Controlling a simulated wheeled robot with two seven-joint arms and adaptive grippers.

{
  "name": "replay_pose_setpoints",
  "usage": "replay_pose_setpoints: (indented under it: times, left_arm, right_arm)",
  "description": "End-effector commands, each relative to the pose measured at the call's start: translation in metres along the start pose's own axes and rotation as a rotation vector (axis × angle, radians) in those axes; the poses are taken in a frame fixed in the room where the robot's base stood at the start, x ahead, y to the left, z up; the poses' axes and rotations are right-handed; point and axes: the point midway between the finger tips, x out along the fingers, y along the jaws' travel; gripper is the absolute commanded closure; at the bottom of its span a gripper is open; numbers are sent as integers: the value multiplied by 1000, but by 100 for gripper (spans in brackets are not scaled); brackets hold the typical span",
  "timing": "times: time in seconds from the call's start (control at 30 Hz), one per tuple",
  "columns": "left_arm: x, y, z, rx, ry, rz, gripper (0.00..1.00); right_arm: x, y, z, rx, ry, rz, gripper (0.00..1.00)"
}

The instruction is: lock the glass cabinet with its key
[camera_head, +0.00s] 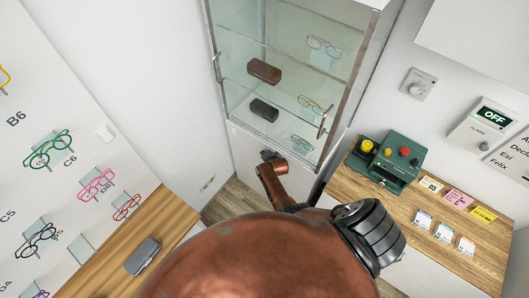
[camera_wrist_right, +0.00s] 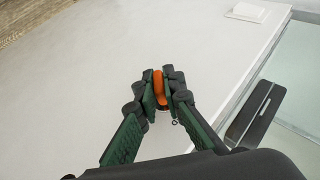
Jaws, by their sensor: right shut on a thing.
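The glass cabinet (camera_head: 290,75) stands in the middle of the head view, with glass shelves above a white lower part. Its glass front looks closed. My right gripper (camera_head: 268,155) is at the white part, below the glass, largely hidden by its own arm. In the right wrist view my right gripper (camera_wrist_right: 164,88) is shut on the orange-headed key (camera_wrist_right: 158,84), in front of a white panel. A small pale round part shows just below the fingertips. The key's shaft is hidden, so I cannot tell whether it sits in a lock. My left gripper is not in view.
A wooden counter (camera_head: 426,205) at right bears a green box (camera_head: 385,162) with buttons and several cards. At left, a wooden ledge holds a grey case (camera_head: 142,257) below a wall of glasses. Cases and glasses stand on the cabinet shelves. My copper arm covers the lower middle.

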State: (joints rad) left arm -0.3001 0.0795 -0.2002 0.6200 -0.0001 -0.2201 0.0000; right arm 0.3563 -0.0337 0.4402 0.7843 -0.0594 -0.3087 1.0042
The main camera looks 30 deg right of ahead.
Motion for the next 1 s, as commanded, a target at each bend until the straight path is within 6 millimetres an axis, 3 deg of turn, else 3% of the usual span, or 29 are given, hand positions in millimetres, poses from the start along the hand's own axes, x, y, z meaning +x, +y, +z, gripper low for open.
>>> replay_pose_setpoints:
  times: [0.17,0.6,1.0]
  left_arm:
    - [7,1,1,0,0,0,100]
    - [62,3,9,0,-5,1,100]
    - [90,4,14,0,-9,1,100]
  right_arm:
    - [3,-2,4,-56,-3,142,100]
    - [6,2,1,-204,3,490,100]
    - [2,2,-1,-270,3,656,100]
